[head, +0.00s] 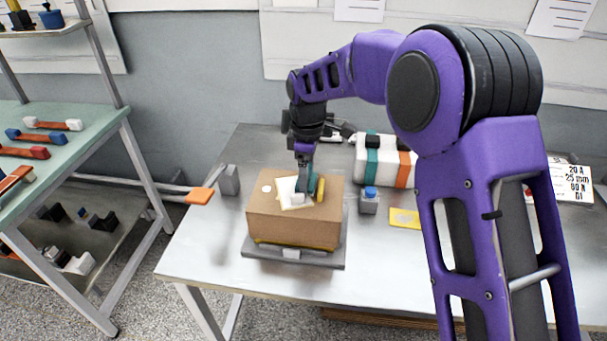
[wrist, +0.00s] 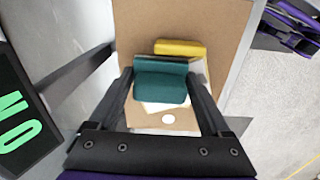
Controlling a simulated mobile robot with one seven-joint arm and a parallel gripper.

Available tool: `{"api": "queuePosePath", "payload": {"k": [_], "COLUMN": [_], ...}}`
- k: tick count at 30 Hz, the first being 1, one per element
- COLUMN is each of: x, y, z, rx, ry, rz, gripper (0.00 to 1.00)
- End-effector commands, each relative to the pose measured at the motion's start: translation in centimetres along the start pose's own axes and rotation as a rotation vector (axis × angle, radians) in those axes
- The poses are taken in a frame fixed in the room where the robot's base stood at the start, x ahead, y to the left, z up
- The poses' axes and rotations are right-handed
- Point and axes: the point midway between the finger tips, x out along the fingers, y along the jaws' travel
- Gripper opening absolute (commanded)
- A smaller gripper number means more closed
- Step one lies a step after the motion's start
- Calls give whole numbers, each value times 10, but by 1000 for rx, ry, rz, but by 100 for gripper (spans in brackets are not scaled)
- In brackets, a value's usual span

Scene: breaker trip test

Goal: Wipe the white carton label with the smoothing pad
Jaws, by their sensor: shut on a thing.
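My gripper (head: 306,166) is over the top of a brown cardboard carton (head: 290,225) and is shut on the teal smoothing pad (wrist: 160,82). In the wrist view the pad sits between the two fingers (wrist: 162,90). The white carton label (head: 286,190) lies on the carton's top, partly hidden beneath the pad and gripper. Its edges show beside and below the pad in the wrist view (wrist: 152,107). The pad looks down at the label, but I cannot tell whether it touches. A yellow bar (head: 321,189) lies on the carton beside the label.
A white round spot (head: 266,188) is on the carton top. The carton stands on a dark grey base on the metal table (head: 205,245). To its right are a small blue-capped container (head: 369,201), a yellow card (head: 405,218) and a banded white case (head: 372,162). An orange-ended lever (head: 200,196) is left.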

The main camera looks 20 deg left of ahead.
Motion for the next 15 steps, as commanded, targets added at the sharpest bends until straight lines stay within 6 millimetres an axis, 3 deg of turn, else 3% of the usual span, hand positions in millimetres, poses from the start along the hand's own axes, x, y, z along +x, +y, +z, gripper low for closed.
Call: {"api": "queuePosePath", "payload": {"k": [15], "x": [0], "y": [-15], "z": [-30], "rx": [-1], "ry": [0], "rz": [-4], "gripper": [37]}}
